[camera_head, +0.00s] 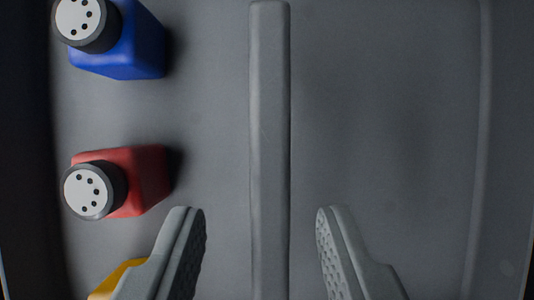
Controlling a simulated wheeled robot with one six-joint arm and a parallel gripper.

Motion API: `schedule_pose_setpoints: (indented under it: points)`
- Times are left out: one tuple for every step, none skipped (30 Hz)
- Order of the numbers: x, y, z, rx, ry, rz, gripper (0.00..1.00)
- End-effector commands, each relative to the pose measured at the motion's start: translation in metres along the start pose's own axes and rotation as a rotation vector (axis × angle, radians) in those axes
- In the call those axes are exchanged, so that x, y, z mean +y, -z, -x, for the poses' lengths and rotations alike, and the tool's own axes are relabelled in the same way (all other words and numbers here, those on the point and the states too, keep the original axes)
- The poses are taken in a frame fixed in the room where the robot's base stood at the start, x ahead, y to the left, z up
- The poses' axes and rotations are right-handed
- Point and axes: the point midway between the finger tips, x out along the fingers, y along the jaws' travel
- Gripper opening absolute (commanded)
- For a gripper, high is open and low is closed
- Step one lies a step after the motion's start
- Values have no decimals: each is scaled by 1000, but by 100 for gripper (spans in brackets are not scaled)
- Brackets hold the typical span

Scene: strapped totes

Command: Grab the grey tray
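The grey tray (400,120) fills most of the view, seen from above. A raised grey bar (269,120) runs down its middle, from the top of the picture to the bottom. My gripper (260,212) is open, with one finger to the left of the bar and one to the right. A gap shows between each finger and the bar. I cannot tell how far above the tray floor the fingertips are.
In the tray's left part stand a blue shaker (128,42) and a red shaker (146,178), both with dark-rimmed white tops with holes. A yellow object (115,280) is partly hidden behind my left finger. The part right of the bar is empty.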

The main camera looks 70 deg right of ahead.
Motion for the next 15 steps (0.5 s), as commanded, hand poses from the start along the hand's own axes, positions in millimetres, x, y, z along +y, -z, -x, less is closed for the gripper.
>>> schedule_pose_setpoints:
  points:
    - [0, 0, -4, 0, 2, -1, 38]
    - [0, 1, -7, 0, 2, -1, 38]
    - [1, 1, -12, 0, 3, -2, 38]
    - [1, 1, -15, 0, 3, -1, 38]
    - [2, 1, -20, 0, 3, -1, 38]
    - [3, 1, -25, 0, 2, -2, 38]
    - [3, 2, -28, 0, 2, -2, 38]
    - [3, 2, -32, 0, 2, -2, 38]
    - [3, 2, -36, 0, 2, -2, 38]
    - [3, 2, -40, 0, 2, -1, 38]
    - [3, 2, -42, 0, 2, -1, 38]
    - [4, 2, -45, -1, 1, -1, 38]
    - [4, 2, -46, 0, 0, -1, 38]
    - [4, 2, -48, 0, 0, -1, 38]
    - [4, 2, -49, 0, -1, -1, 38]
